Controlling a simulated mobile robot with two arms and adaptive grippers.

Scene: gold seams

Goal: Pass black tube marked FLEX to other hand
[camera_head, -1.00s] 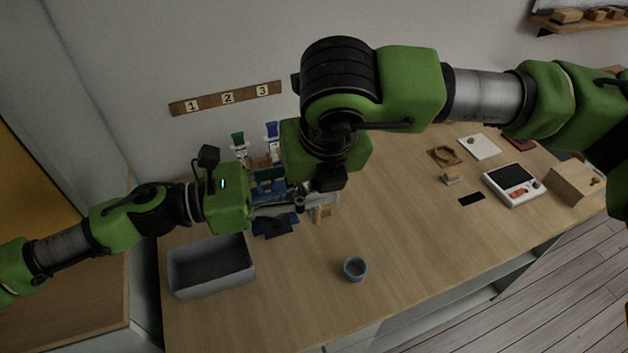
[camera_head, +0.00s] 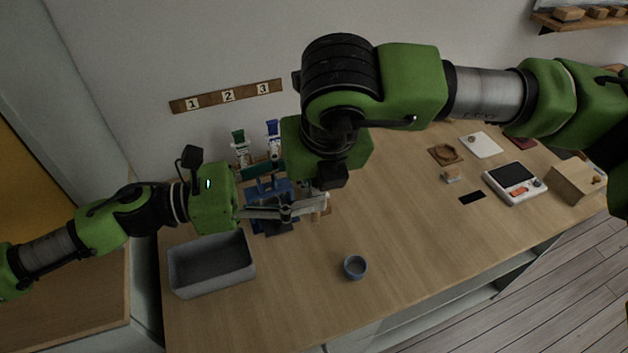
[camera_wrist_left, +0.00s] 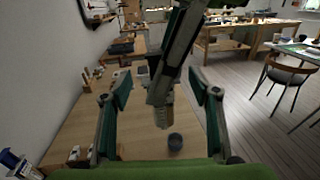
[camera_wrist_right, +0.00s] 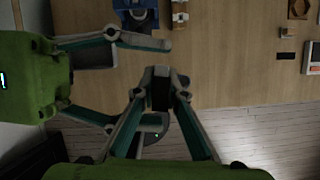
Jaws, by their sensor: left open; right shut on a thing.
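The black tube (camera_wrist_right: 160,92) is pinched upright between the fingertips of my right gripper (camera_wrist_right: 160,82) in the right wrist view. In the left wrist view the dark tube (camera_wrist_left: 155,68) hangs with a ribbed grey end (camera_wrist_left: 163,115) downward; no FLEX lettering is readable. My left gripper (camera_wrist_left: 160,92) is open, its fingers apart on either side of the tube in that view, with gaps on both sides. In the head view the left gripper (camera_head: 288,212) reaches in from the left below my right wrist, and the tube is hard to make out.
A blue stand (camera_head: 268,188) is behind the grippers, near a green-capped tube (camera_head: 240,150) and a blue-capped tube (camera_head: 274,146). A grey bin (camera_head: 210,285) is at front left. A small blue cup (camera_head: 355,267) stands on clear tabletop; a scale (camera_head: 515,182) is at right.

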